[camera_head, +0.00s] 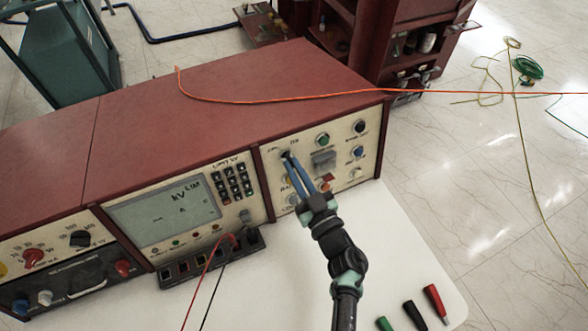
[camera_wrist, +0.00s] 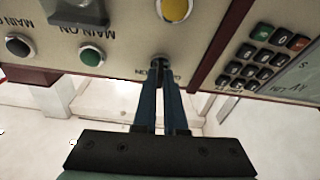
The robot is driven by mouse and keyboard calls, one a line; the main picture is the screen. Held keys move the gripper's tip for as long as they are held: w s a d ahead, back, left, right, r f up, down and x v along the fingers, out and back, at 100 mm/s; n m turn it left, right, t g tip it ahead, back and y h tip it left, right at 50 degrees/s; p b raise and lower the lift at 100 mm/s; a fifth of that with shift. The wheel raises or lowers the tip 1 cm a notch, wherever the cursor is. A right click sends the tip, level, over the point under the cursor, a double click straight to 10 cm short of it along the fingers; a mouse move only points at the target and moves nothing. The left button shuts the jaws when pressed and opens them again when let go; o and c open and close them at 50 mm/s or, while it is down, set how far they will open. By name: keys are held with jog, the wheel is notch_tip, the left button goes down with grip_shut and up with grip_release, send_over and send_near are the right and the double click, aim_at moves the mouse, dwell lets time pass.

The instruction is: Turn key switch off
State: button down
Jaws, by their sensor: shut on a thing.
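The key switch (camera_head: 285,153) is at the upper left of the right-hand cream panel on the red-topped test unit. In the wrist view the key switch (camera_wrist: 160,59) is a small dark round part below the yellow button, mostly hidden by the fingertips. My gripper (camera_head: 289,160) reaches up to it from the front. Its two long blue fingers are shut on the key switch, as the wrist view of my gripper (camera_wrist: 160,68) also shows. The angle of the key cannot be made out.
A green button (camera_head: 323,139) and a grey block (camera_head: 324,158) are to the right of the switch. A display (camera_head: 165,212) and keypad (camera_head: 232,181) are to the left. Red, black and green probes (camera_head: 436,302) lie on the white table. An orange wire (camera_head: 260,101) crosses the red top.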

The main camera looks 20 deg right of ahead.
jog(key=shift+d+n+g+y+b, duration=0.1)
jog(key=shift+n+g+y, duration=0.3)
jog(key=shift+n, duration=1.2)
jog(key=shift+d+n+g+y+b, duration=0.15)
jog(key=shift+n+y, duration=0.5)
jog(key=shift+n, duration=0.95)
jog(key=shift+n+g+y+b, duration=0.1)
jog(key=shift+n+g+y, duration=0.3)
jog(key=shift+n, duration=1.5)
jog(key=c, duration=1)
grip_release()
jog(key=shift+r, duration=0.1)
jog(key=v, duration=0.6)
jog(key=b+v, duration=0.1)
jog(key=v, duration=0.6)
jog(key=shift+d, duration=0.15)
jog(key=shift+w, duration=0.1)
